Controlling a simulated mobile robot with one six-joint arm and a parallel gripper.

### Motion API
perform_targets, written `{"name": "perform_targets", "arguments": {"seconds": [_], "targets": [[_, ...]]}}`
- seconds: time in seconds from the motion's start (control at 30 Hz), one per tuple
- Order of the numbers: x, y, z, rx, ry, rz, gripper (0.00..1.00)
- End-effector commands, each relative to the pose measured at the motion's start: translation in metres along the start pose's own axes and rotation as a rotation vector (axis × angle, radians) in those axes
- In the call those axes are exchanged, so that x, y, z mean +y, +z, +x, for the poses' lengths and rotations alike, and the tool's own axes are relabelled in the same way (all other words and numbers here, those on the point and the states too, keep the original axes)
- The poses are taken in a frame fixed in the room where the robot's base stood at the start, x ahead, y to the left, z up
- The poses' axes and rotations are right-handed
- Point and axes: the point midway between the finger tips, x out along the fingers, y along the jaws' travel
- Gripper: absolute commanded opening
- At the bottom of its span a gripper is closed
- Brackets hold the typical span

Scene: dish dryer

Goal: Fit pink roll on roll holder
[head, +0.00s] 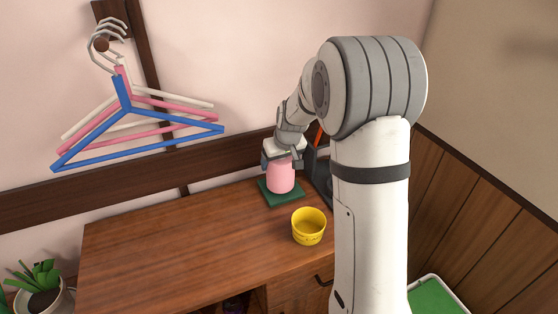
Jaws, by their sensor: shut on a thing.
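The pink roll (280,177) is upright at the back right of the wooden desk, over a dark green square base (267,195). My gripper (283,160) points down from above and is shut on the upper part of the pink roll. The roll's lower end appears at or just above the green base; I cannot tell whether they touch. The green base may be the roll holder's foot; any post is hidden by the roll and gripper.
A yellow bowl (308,227) stands in front of the green base. A dark container (318,166) is partly hidden behind my arm. Hangers (125,115) hang on the wall at the left. The desk's (170,245) left and middle are clear. A potted plant (42,280) is at lower left.

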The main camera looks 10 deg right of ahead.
Motion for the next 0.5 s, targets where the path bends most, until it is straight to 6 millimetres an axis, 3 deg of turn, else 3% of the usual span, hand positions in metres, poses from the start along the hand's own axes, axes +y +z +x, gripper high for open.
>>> {"name": "perform_targets", "arguments": {"seconds": [0.5], "targets": [[0.0003, 0.0033, 0.008, 0.0, 0.0, 0.0, 0.53]]}}
